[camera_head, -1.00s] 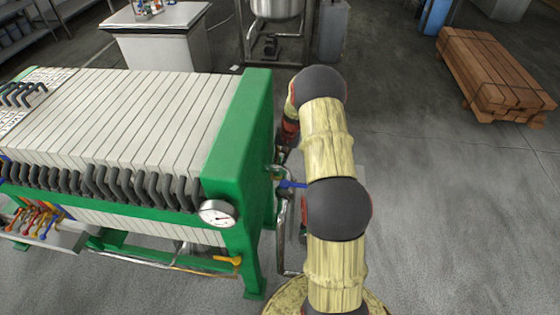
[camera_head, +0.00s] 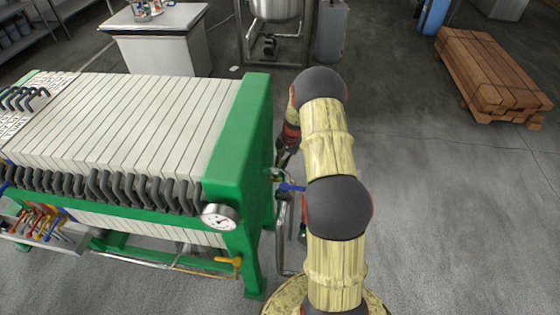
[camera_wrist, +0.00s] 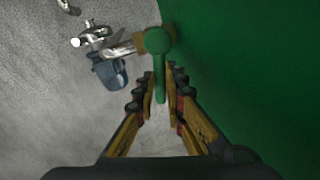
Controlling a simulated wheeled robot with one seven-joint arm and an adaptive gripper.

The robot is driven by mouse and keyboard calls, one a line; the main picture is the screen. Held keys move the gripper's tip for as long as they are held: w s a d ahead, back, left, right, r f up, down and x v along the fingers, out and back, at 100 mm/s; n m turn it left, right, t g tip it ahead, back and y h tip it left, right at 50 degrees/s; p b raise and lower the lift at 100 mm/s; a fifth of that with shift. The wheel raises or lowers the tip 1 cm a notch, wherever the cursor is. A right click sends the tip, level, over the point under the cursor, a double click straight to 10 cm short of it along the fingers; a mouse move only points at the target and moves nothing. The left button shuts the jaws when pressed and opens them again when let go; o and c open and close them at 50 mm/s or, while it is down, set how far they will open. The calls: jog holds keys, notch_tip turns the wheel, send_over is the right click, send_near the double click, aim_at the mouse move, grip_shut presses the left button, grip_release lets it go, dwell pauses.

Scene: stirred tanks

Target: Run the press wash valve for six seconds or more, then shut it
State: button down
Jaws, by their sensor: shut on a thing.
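In the wrist view, a green valve handle (camera_wrist: 159,70) with a round hub lies between the fingertips of my gripper (camera_wrist: 160,92), which is shut on its lever. The lever points down the picture, across the short metal pipe (camera_wrist: 122,49) that runs left from the valve. In the head view, the green-framed filter press (camera_head: 238,140) stands at left. My gripper (camera_head: 284,158) is beside its right end plate, small and partly hidden by my arm. I cannot read the valve's flow from these views.
A blue-handled valve (camera_head: 291,187) is on the piping (camera_head: 283,235) beside the press. A round gauge (camera_head: 219,216) and a yellow handle (camera_head: 229,261) are on its near side. A wood stack (camera_head: 490,75) lies at upper right. Open floor is at right.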

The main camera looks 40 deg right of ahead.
jog(key=s+m+p, duration=0.1)
jog(key=m+p, duration=0.1)
jog(key=s+m+h+p, duration=0.1)
jog(key=m+p, duration=0.2)
jog(key=s+m+p, duration=0.1)
jog(key=m+p, duration=0.1)
jog(key=p, duration=0.1)
jog(key=shift+m, duration=0.4)
dwell(0.3)
jog(key=c, duration=1.8)
grip_release()
jog(key=shift+c, duration=0.2)
jog(key=shift+r, duration=0.1)
notch_tip(320, 180, up, 12)
jog(key=s, duration=0.2)
jog(key=shift+s+a+f, duration=0.15)
jog(key=shift+a+f, duration=0.05)
